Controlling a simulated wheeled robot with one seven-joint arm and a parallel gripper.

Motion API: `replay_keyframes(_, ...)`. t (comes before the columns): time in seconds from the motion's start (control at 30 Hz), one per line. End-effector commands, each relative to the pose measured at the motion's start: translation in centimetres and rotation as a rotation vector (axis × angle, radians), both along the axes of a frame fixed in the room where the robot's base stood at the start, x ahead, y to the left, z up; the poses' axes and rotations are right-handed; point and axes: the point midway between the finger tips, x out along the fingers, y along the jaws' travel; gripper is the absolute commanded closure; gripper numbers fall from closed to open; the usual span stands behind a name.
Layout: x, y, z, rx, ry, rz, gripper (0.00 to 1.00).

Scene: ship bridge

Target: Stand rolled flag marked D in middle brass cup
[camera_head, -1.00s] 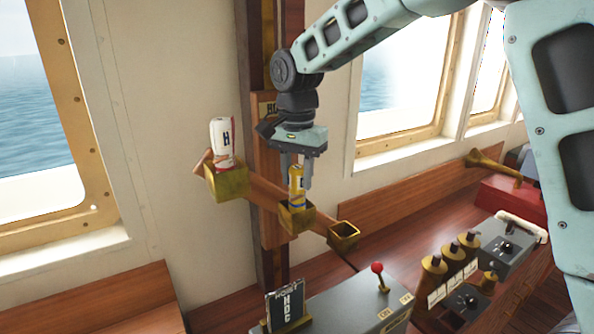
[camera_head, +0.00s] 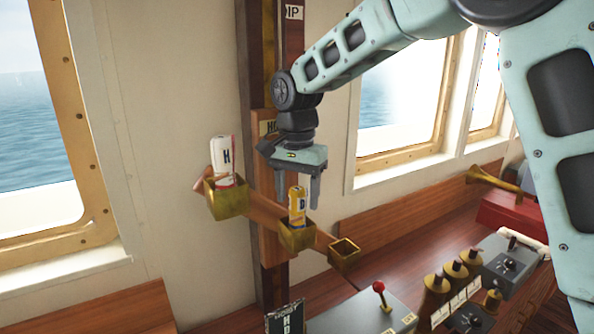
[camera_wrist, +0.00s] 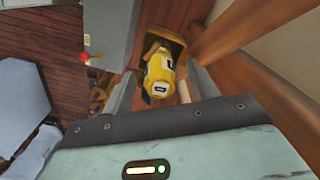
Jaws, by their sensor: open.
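The yellow rolled flag marked D (camera_head: 297,204) stands in the middle brass cup (camera_head: 297,236), leaning slightly. In the wrist view the flag (camera_wrist: 160,72) shows its yellow top and D label inside the square cup (camera_wrist: 177,45). My gripper (camera_head: 297,200) is open, its fingers at or just above the flag's upper part. I cannot tell whether either finger touches the flag. The white rolled flag marked H (camera_head: 223,160) stands in the left brass cup (camera_head: 226,201). The right brass cup (camera_head: 344,253) looks empty.
The cups sit on a slanting wooden rail on a wall post. Below right are a red-knobbed lever (camera_head: 379,287), several brass-topped handles (camera_head: 455,270) and a brass horn (camera_head: 490,181). A dark signboard (camera_head: 285,318) stands below the cups.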

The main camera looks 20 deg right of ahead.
Motion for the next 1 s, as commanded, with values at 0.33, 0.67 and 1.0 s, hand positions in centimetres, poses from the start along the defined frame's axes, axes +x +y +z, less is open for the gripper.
replay_keyframes(0.33,0.1,0.1,6.3,0.003,-0.007,0.000,0.41)
replay_keyframes(0.67,0.1,0.1,13.7,0.002,-0.006,0.001,0.41)
replay_keyframes(1.0,0.0,0.0,17.0,0.001,-0.001,0.000,0.41)
